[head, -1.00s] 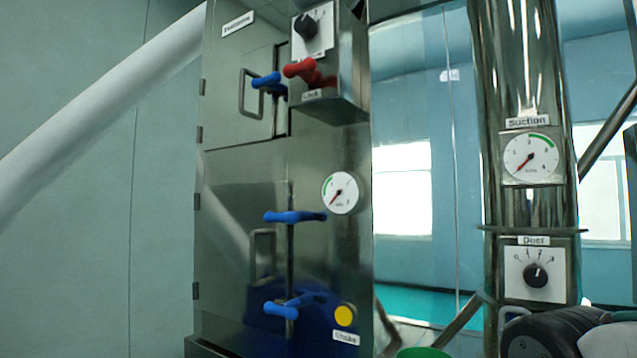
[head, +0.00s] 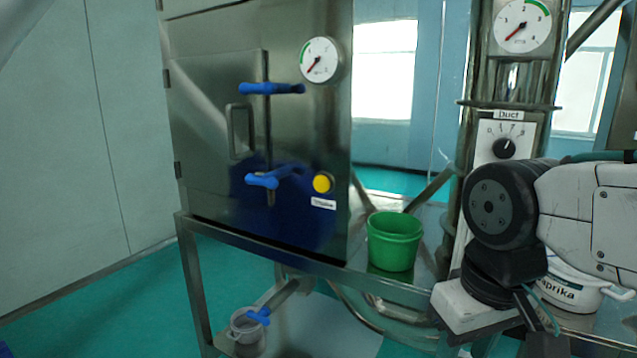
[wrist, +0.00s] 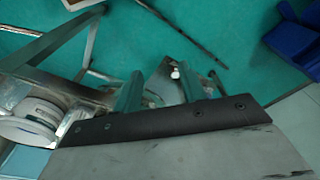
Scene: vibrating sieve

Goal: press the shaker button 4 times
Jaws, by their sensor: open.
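The shaker button is a round yellow button (head: 322,183) on the lower right of the steel cabinet front in the head view. A small white label (head: 323,203) sits just below it. The button does not show in the wrist view.
A green bucket (head: 394,240) stands on the steel shelf right of the cabinet. A white tub labelled Paprika (head: 568,287) stands partly behind my arm. Blue latch handles (head: 270,89) stick out from the cabinet door.

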